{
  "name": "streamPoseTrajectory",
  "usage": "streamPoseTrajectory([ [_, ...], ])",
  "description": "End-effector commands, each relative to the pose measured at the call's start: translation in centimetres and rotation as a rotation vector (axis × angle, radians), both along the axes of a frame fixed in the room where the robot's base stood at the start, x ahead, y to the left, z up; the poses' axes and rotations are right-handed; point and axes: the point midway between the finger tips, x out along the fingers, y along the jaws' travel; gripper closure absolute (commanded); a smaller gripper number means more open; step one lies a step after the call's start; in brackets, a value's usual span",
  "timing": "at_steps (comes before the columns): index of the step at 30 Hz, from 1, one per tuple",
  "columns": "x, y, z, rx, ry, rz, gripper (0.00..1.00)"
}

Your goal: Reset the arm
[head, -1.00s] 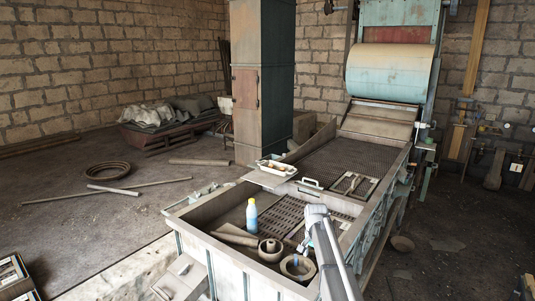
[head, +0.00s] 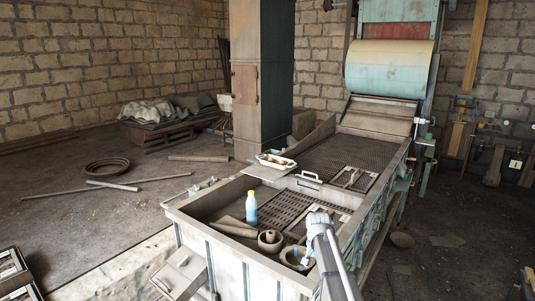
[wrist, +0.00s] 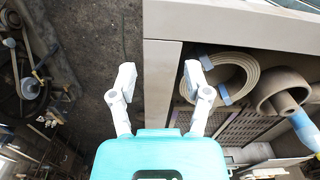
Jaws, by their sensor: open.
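My gripper (wrist: 158,82) shows in the wrist view with its two white fingers wide apart and nothing between them. One finger is over the dark floor and the other overlaps the side of the metal trough (wrist: 161,75). A rolled belt (wrist: 232,70) with blue clips and a pulley-like part (wrist: 283,92) lie in the trough to the right of the fingers. In the head view my arm reaches up from the bottom over the trough's near right part; the fingers cannot be made out there.
A blue bottle with a yellow cap (head: 251,209) stands in the trough (head: 240,262), near round parts (head: 270,241). A white tray (head: 275,161) sits on its far left edge. A large drum (head: 388,69) is behind. Open floor (head: 100,220) lies to the left.

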Motion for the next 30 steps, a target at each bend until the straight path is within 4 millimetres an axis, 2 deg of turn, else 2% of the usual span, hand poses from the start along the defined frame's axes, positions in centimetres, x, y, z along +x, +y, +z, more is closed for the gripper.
streamPoseTrajectory([
  [1,-1.2,0.0,-1.2,0.000,0.000,0.016,0.37],
  [6,-5.2,0.0,-4.4,0.000,0.000,0.093,0.37],
  [24,-19.4,0.0,-14.9,-0.001,0.001,0.393,0.37],
  [30,-22.8,-0.1,-17.3,0.000,0.001,0.468,0.37],
])
